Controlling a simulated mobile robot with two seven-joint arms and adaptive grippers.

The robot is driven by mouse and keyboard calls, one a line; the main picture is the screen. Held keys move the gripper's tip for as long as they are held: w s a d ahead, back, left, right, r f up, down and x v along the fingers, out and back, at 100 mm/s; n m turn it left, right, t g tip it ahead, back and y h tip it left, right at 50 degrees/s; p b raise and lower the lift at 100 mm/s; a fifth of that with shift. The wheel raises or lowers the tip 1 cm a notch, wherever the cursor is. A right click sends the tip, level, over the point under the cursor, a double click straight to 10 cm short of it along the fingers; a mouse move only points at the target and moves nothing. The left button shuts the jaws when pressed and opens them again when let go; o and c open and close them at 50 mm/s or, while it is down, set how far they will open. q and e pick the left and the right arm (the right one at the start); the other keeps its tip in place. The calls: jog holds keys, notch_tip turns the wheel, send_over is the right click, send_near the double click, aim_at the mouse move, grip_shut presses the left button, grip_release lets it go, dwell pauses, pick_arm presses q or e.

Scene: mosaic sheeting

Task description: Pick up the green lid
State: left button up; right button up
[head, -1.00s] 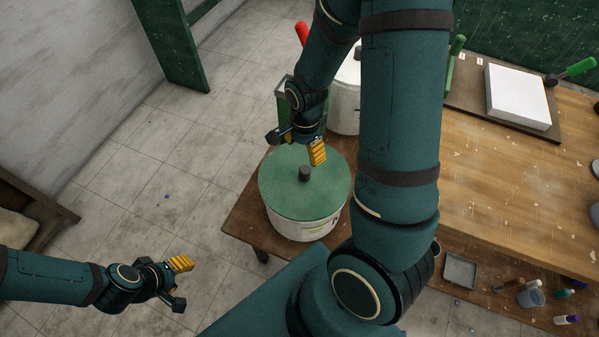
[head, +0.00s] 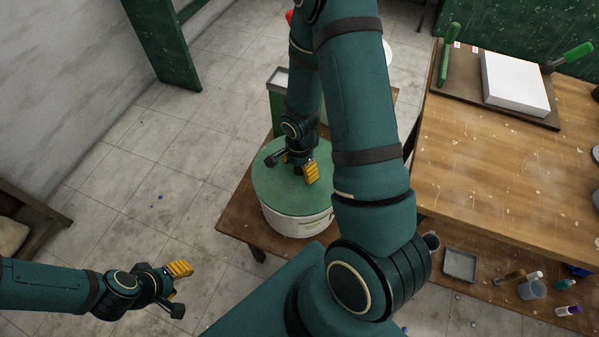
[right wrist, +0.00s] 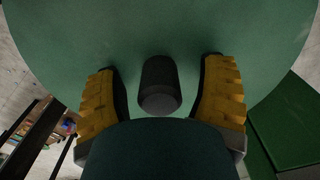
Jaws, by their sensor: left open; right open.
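The green lid (head: 277,194) is a round disc on top of a white tub (head: 297,225), which stands on a low brown table. The lid has a dark knob at its middle, seen in the right wrist view (right wrist: 160,86). My right gripper (head: 300,172) is open above the lid. In the right wrist view its yellow fingers (right wrist: 160,95) stand on both sides of the knob, with a gap on each side. In the head view the gripper mostly hides the knob. My left gripper (head: 177,286) is open and empty, over the floor at the lower left.
A wooden workbench (head: 510,190) is at the right, with a white block (head: 514,82) on a dark board. Below it, a grey tray (head: 460,264) and small bottles sit on a shelf. A green box (head: 278,106) stands behind the tub.

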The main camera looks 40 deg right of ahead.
grip_shut()
notch_tip(320, 180, up, 10)
jog(key=shift+r+p, duration=0.1)
jog(key=shift+p, duration=1.15)
